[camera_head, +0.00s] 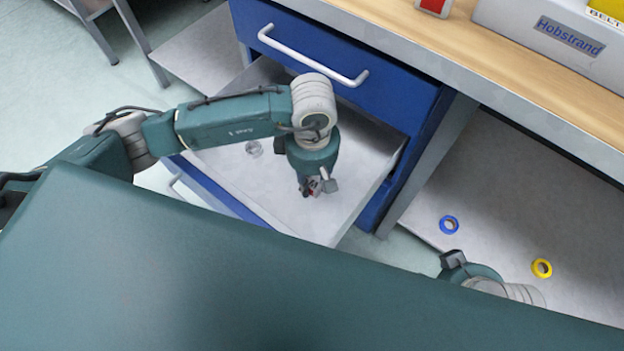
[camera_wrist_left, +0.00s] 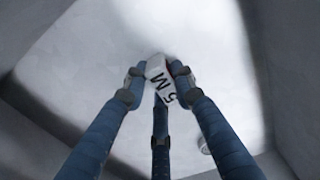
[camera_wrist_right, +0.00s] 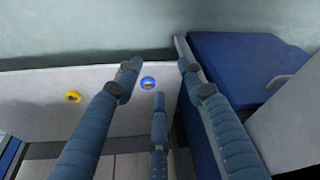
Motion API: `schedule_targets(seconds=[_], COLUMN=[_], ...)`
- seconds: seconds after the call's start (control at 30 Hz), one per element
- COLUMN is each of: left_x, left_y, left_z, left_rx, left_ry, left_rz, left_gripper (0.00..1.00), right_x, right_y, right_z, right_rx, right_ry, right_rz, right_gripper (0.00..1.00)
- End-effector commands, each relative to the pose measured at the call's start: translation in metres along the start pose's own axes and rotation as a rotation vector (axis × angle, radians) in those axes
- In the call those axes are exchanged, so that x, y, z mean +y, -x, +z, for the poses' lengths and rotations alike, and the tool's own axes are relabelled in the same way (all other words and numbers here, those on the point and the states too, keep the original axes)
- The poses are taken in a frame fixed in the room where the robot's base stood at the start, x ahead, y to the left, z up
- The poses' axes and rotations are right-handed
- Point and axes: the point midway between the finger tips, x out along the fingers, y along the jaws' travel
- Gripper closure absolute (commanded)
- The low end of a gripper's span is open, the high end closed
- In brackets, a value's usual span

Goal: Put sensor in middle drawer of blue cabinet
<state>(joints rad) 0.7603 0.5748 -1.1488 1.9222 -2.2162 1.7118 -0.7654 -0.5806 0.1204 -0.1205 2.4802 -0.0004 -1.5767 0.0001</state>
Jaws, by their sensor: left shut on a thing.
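The blue cabinet (camera_head: 345,75) has a pulled-out drawer (camera_head: 225,165) below its closed top drawer; this looks like the middle drawer. My left gripper (camera_head: 318,186) reaches down inside the open drawer. In the left wrist view my left gripper (camera_wrist_left: 158,72) is shut on a small white block with dark lettering (camera_wrist_left: 160,80), which I take to be the sensor. I cannot tell whether the block touches the drawer floor. My right gripper (camera_wrist_right: 158,75) is open and empty in the right wrist view; in the head view it is mostly hidden by my body.
A small clear ring-like object (camera_head: 253,148) lies in the drawer, left of my left gripper. Blue tape (camera_head: 449,224) and yellow tape (camera_head: 541,268) lie on the lower shelf. A labelled grey bin (camera_head: 545,35) stands on the wooden worktop (camera_head: 470,50).

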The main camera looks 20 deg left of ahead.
Motion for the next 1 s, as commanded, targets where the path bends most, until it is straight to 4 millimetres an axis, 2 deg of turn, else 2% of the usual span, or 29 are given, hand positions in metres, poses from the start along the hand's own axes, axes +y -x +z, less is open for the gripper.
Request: schedule_targets(seconds=[0.07, 0.1, 0.2, 0.57, 0.67, 0.9, 1.0], left_x=[0.000, 0.000, 0.000, 0.000, 0.001, 0.001, 0.001], left_y=[-0.002, -0.002, -0.001, 0.003, 0.017, 0.070, 0.090], left_z=[0.000, 0.000, 0.000, 0.000, 0.000, 0.000, 0.000], left_rx=[0.000, 0.000, 0.000, 0.000, -0.001, 0.001, 0.001], left_ry=[0.000, 0.000, 0.000, 0.001, -0.001, -0.001, 0.000], left_rz=[0.000, 0.000, 0.000, 0.000, 0.005, 0.005, 0.005], left_gripper=[1.00, 0.71, 0.56, 0.56, 0.56, 0.56, 0.56], right_x=[0.000, 0.000, 0.000, 0.000, 0.000, 0.000, 0.000], right_y=[-0.002, -0.002, -0.002, 0.003, 0.005, 0.015, -0.006], right_z=[-0.002, -0.004, -0.005, -0.003, 0.000, -0.005, -0.004], right_rx=[0.009, 0.016, 0.020, 0.007, -0.008, -0.001, -0.013], right_ry=[0.000, 0.000, 0.001, 0.001, 0.001, 0.000, -0.001], right_rz=[0.000, 0.000, -0.001, -0.001, -0.001, -0.001, -0.002], right_gripper=[0.60, 0.60, 0.60, 0.60, 0.60, 0.60, 0.60])
